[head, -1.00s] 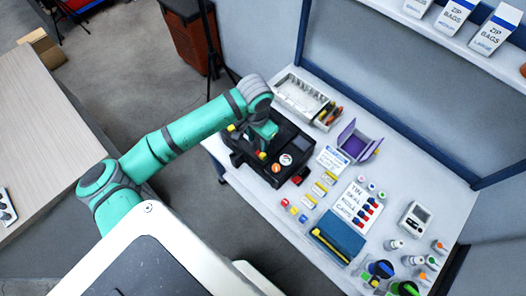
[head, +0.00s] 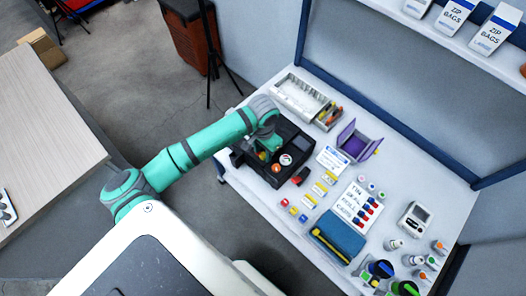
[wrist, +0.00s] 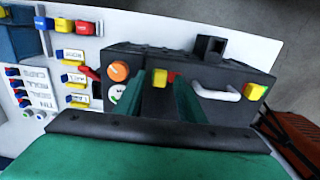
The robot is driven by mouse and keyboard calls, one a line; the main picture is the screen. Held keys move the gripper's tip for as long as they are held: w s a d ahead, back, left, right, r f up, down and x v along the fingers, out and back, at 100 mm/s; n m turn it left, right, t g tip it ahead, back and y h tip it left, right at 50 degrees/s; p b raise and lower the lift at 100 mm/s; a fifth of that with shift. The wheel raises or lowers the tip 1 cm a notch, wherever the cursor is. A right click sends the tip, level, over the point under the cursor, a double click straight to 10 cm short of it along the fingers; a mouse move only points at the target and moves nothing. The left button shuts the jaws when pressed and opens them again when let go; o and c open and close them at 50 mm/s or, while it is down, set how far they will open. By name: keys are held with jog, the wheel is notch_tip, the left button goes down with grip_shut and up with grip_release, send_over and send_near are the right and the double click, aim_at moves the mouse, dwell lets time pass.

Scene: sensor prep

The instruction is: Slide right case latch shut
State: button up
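The black case (head: 298,144) stands at the near left edge of the table. In the wrist view, its front wall (wrist: 218,112) carries a grey handle (wrist: 215,92) between two yellow latches. The right case latch (wrist: 159,78), at the handle's left in the wrist view, has a red patch beside it. The other latch (wrist: 254,91) is at the handle's right. My gripper (wrist: 160,90) is open, with one teal finger on each side of the red-patched latch. Whether a finger touches it, I cannot tell. In the head view, my wrist partly covers the case.
An orange knob (wrist: 119,71) and a round white piece are close to my left finger in the wrist view. A grey tray (head: 300,97) and a purple holder (head: 357,142) stand behind the case. Small coloured blocks and labelled cards lie to its right.

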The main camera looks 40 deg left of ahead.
jog(key=shift+f, duration=0.2)
grip_shut()
jog(key=shift+w+a, duration=0.1)
jog(key=shift+a, duration=1.25)
grip_release()
jog(key=shift+a, duration=0.1)
